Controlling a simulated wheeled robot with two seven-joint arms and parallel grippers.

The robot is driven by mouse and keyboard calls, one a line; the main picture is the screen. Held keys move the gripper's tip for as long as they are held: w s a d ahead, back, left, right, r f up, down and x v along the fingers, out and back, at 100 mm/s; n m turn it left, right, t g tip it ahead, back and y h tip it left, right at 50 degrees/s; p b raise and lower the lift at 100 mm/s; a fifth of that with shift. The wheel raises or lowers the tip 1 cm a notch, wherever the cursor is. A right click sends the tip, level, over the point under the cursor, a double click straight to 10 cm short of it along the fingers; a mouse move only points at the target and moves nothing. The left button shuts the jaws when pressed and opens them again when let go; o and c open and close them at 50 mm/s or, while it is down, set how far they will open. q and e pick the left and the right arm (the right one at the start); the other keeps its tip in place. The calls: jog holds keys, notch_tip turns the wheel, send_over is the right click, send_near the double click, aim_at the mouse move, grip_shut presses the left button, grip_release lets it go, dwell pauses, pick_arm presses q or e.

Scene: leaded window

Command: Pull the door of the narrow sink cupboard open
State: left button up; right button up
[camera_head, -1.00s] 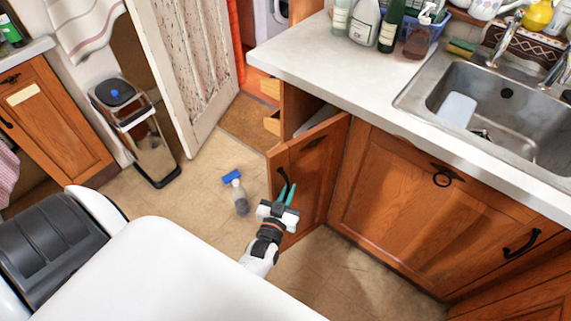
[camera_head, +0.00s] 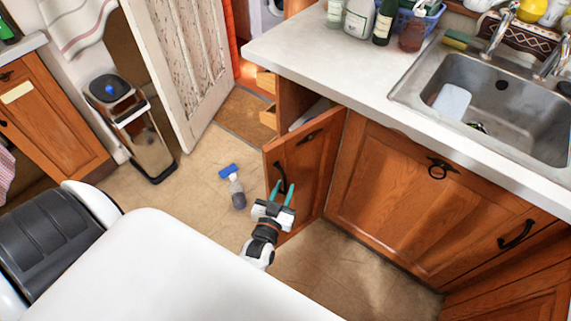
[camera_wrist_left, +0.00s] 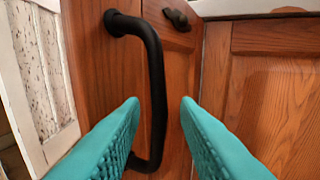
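The narrow cupboard's wooden door (camera_head: 306,172) stands partly open, swung out from the cabinet beside the sink cupboard. Its dark curved handle (camera_head: 280,177) is on the door's left part. My left gripper (camera_head: 285,188) is just in front of the door at the handle, with teal fingers spread apart. In the left wrist view the handle (camera_wrist_left: 156,85) runs upright between the open fingertips (camera_wrist_left: 160,103), nearer the left finger. The fingers do not appear to clamp it. A small dark catch (camera_wrist_left: 177,19) sits at the door's top. My right gripper is not in view.
A spray bottle (camera_head: 236,191) with a blue head stands on the floor left of the door. The wider sink cupboard door (camera_head: 400,210) is shut. The worktop (camera_head: 330,65) overhangs the cabinets. A bin (camera_head: 146,140) stands farther left. Floor in front of the door is mostly clear.

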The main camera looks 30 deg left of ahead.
pick_arm(q)
jog(key=p+v, duration=0.2)
jog(key=v, duration=0.8)
